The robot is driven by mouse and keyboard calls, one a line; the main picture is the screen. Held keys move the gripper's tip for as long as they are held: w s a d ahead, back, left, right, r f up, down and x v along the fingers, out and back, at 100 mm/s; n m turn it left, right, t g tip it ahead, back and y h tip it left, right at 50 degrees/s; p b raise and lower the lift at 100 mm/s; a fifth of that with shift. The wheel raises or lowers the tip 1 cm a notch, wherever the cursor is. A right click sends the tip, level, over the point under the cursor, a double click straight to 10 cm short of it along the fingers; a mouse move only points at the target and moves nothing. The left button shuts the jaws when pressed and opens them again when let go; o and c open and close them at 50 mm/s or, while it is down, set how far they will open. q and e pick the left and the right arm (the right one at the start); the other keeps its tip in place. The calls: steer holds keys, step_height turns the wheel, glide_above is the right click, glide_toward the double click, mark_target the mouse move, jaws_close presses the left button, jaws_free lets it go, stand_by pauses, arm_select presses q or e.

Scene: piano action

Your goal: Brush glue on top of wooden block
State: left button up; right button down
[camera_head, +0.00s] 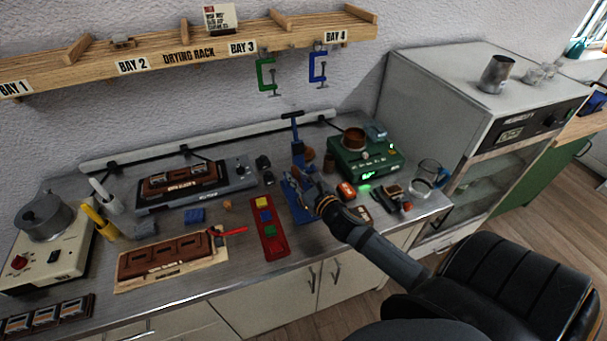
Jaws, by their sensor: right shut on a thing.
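My right gripper (302,180) is over the metal worktop (240,190), beside an upright blue tool with a T-shaped top (294,135) and its blue base (290,201). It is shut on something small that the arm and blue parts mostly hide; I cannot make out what. A small light-brown wooden block (227,204) sits on the worktop to the left of the gripper, apart from it. A brown pot (354,138) stands on a green device (365,160) with a lit display, behind and right of the gripper. My left gripper is not in view.
A red tray with coloured blocks (268,240) lies left of my right arm. A red-handled tool (228,231) touches a wooden board (125,283). A glass beaker (427,172) stands near the right edge. The drying rack (190,53) hangs above with clamps (266,75).

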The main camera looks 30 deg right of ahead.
steer(key=shift+s+d+f+b, duration=0.2)
steer(key=shift+d+b, duration=0.15)
steer(key=shift+d, duration=0.35)
steer(key=d, duration=0.3)
steer(key=shift+s+d+r, duration=0.1)
steer(key=shift+s+d, duration=0.05)
steer(key=shift+s, duration=0.25)
steer(key=shift+w+a+r+p, duration=0.1)
steer(key=shift+w+a+p, duration=0.1)
steer(key=shift+a, duration=0.45)
steer(key=shift+w+a+p, duration=0.15)
steer(key=shift+a+p, duration=0.1)
steer(key=shift+a, duration=0.35)
steer(key=shift+w+a+r+p, duration=0.1)
steer(key=shift+w+a+p, duration=0.1)
steer(key=shift+a, duration=0.45)
steer(key=shift+w+a+f, duration=0.1)
steer(key=shift+a, duration=0.3)
